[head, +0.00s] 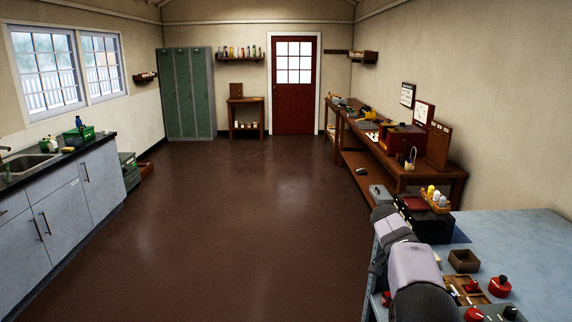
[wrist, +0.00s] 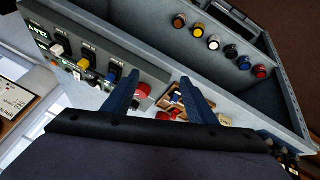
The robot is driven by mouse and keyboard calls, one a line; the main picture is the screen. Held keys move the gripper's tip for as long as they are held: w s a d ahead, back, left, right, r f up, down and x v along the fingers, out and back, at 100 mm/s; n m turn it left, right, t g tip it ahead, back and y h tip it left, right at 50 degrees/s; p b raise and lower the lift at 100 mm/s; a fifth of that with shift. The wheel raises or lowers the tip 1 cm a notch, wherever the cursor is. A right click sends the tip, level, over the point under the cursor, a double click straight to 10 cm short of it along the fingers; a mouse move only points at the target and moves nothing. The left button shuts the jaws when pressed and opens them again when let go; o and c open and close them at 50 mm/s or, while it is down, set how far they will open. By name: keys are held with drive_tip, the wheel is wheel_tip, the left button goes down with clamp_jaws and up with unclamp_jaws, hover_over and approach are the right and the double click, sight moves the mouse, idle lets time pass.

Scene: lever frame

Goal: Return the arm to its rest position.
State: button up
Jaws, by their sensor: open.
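My arm (head: 410,262) rises at the lower right of the head view, beside the left edge of the blue-grey bench (head: 525,240). My gripper is not distinguishable in the head view. In the wrist view my gripper (wrist: 160,76) has two dark blue fingers spread well apart, with nothing held between them. Beyond the fingers are a red knob (wrist: 142,91) and a small wooden tray (wrist: 177,96) with small parts. I cannot tell how far the fingers are from them.
In the wrist view, a grey panel (wrist: 70,28) with several coloured switches lies upper left, and several round buttons (wrist: 213,43) line a blue-grey surface. The bench holds a wooden box (head: 463,260) and a red button (head: 500,286). The brown floor (head: 220,220) is mostly clear.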

drive_tip(key=s+a+f+n+t+y, duration=0.1)
drive_tip(key=s+a+f+n+y, duration=0.2)
drive_tip(key=s+a+n, duration=0.75)
drive_tip(key=s+a+f+n+y+b, duration=0.1)
drive_tip(key=s+a+f+n+b, duration=0.1)
drive_tip(key=s+a+f, duration=0.3)
drive_tip(key=s+a+f+n+y+b, duration=0.1)
drive_tip(key=s+a+f, duration=0.4)
drive_tip(key=s, duration=0.9)
drive_tip(key=shift+a+n+y+b, duration=0.35)
drive_tip(key=shift+y+b, duration=0.15)
drive_tip(key=shift+b, duration=0.2)
wheel_tip(320, 180, down, 25)
drive_tip(key=b, duration=2.5)
